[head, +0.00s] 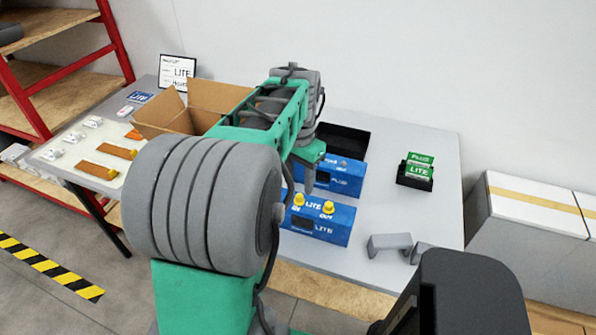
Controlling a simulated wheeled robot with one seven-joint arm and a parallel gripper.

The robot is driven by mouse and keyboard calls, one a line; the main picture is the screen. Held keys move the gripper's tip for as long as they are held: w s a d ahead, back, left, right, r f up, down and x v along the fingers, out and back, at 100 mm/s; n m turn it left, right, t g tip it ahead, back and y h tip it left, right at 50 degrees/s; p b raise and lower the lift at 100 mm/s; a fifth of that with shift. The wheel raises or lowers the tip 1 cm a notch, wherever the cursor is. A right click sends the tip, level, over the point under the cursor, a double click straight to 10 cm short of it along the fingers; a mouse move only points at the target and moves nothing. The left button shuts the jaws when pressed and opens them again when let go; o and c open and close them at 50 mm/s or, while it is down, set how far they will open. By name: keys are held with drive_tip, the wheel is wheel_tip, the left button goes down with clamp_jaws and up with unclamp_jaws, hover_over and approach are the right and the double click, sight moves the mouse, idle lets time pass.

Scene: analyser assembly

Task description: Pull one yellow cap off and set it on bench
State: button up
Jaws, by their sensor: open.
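Two yellow caps sit on top of the blue LITE analyser box (325,237) on the bench. The left cap (299,199) is close to my arm's edge, and the right cap (328,207) shows clear of it. My gripper (309,185) hangs just above and behind the left cap, pointing down, open with nothing seen in it. I cannot tell whether it touches the cap, and its far finger is hard to make out. The grey bench top (400,215) is bare to the right of the box.
A blue PLUS box (345,182) and a black tray (350,143) stand behind. A black holder with green cards (418,170) is at right, grey brackets (389,243) at front right. An open cardboard box (160,117) stands left of my arm.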

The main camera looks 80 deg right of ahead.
sight(298, 197)
wheel_tip(298, 197, down, 5)
drive_tip(key=shift+f, duration=0.1)
drive_tip(key=shift+c, duration=0.2)
clamp_jaws()
idle(0.4)
drive_tip(key=c, duration=0.7)
unclamp_jaws()
clamp_jaws()
drive_tip(key=shift+r+p, duration=0.5)
drive_tip(key=shift+r, duration=0.05)
